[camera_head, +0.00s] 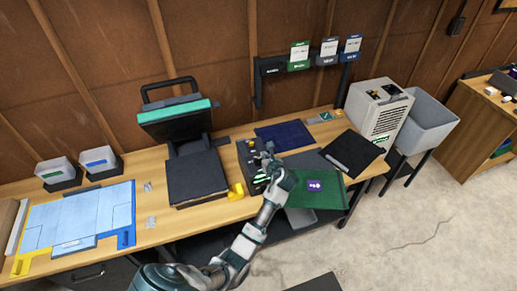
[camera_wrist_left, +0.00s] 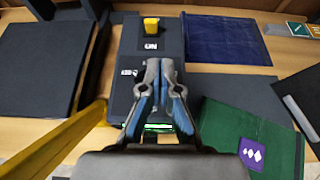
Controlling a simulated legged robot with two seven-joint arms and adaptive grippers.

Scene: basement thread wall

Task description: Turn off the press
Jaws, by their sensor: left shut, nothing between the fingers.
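The press (camera_head: 196,172) stands open on the bench, with a black lower bed and a raised top edged in green. Its bed also shows at the left of the wrist view (camera_wrist_left: 45,65). A dark control box (camera_head: 245,158) sits to its right. In the wrist view the box has a yellow switch (camera_wrist_left: 151,26) beside a white label, and a second label lies lower down. My left gripper (camera_head: 268,156) is shut and empty over the box. Its closed fingertips (camera_wrist_left: 160,66) appear below the yellow switch and partly cover the box face. My right gripper is out of view.
A yellow part (camera_head: 236,191) stands between press and box. A green cloth with a purple patch (camera_head: 315,186), a navy cloth (camera_head: 284,136) and a black sheet (camera_head: 353,153) lie to the right. A blue-and-yellow board (camera_head: 80,222) lies left.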

